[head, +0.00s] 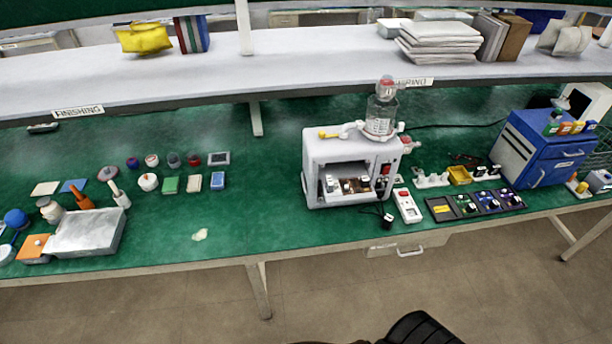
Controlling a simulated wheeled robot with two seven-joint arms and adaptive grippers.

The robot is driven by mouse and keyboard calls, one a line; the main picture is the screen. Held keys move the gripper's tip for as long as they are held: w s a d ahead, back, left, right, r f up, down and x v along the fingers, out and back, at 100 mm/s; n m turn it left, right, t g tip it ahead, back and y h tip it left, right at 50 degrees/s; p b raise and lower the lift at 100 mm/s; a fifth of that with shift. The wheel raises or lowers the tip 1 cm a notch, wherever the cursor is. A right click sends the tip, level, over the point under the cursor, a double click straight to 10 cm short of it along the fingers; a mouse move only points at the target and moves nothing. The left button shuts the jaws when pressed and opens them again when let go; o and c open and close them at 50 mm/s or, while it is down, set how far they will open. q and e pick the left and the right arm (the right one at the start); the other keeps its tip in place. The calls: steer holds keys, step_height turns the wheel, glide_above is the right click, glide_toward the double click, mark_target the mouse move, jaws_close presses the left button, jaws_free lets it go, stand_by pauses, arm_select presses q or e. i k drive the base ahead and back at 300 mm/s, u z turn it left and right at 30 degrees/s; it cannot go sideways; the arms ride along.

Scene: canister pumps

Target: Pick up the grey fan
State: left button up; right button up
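I cannot make out a grey fan for certain in the head view. A pale grey housing with a dark opening (583,104) stands at the far right behind the blue cabinet, but I cannot tell what it is. Several small parts sit in the dark trays (440,209) on the right of the bench, too small to identify. Neither gripper can be recognised in the view. A black ridged shape at the bottom edge appears to be part of my own body.
A white machine (342,150) with a clear canister (381,115) stands mid-bench. The blue cabinet (545,148) stands right. A grey box (86,233) and small pots crowd the left. A white shelf (300,68) overhangs the back.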

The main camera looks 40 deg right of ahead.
mark_target(329, 184)
steer(key=z, duration=0.45)
steer(key=i, duration=0.9)
steer(key=z, duration=0.75)
